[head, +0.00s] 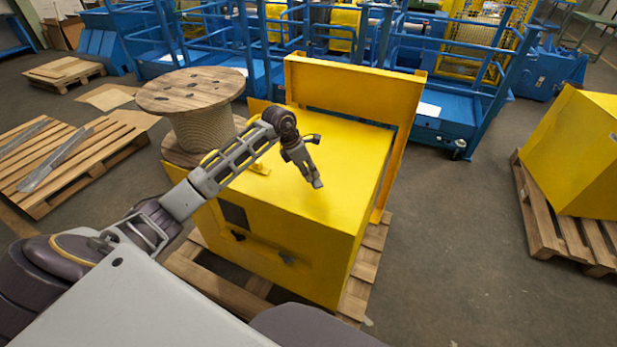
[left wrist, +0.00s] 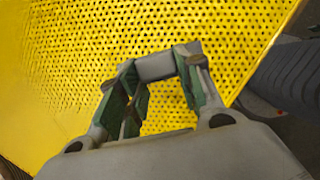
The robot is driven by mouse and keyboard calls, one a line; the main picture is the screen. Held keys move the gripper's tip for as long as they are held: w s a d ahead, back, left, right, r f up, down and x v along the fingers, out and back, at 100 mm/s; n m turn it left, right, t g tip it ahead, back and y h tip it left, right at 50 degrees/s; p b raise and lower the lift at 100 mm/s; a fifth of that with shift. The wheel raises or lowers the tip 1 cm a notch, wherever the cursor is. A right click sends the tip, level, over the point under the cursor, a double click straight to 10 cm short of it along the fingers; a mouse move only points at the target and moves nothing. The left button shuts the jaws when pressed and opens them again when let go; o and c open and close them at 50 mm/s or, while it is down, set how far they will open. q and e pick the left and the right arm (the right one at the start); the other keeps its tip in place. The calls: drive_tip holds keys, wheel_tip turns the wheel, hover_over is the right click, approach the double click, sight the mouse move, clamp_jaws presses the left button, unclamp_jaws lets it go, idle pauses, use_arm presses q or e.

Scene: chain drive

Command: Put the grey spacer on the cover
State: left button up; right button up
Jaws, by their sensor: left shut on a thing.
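The grey spacer (left wrist: 155,67) is a small grey block between the fingertips of my left gripper in the left wrist view. My left gripper (head: 315,181) is shut on it, above the top of the big yellow cover (head: 345,145) in the head view. The cover is a box on a wooden pallet with a raised yellow panel at its back. In the left wrist view the yellow perforated surface (left wrist: 220,40) fills most of the background behind the spacer. I cannot tell whether the spacer touches it. My right gripper is not in view.
A wooden cable reel (head: 205,120) stands beside the cover at the back left. The raised yellow panel (head: 350,90) bounds the cover's far side. Blue railings (head: 480,95) stand behind. Another yellow box (head: 580,155) sits on a pallet at right. Floor between them is clear.

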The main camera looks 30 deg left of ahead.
use_arm(q)
drive_tip(key=shift+f, duration=0.45)
drive_tip(key=shift+f, duration=0.1)
drive_tip(key=shift+f, duration=0.25)
drive_tip(key=shift+f+p, duration=0.4)
drive_tip(key=shift+f, duration=1.1)
drive_tip(key=o, duration=1.1)
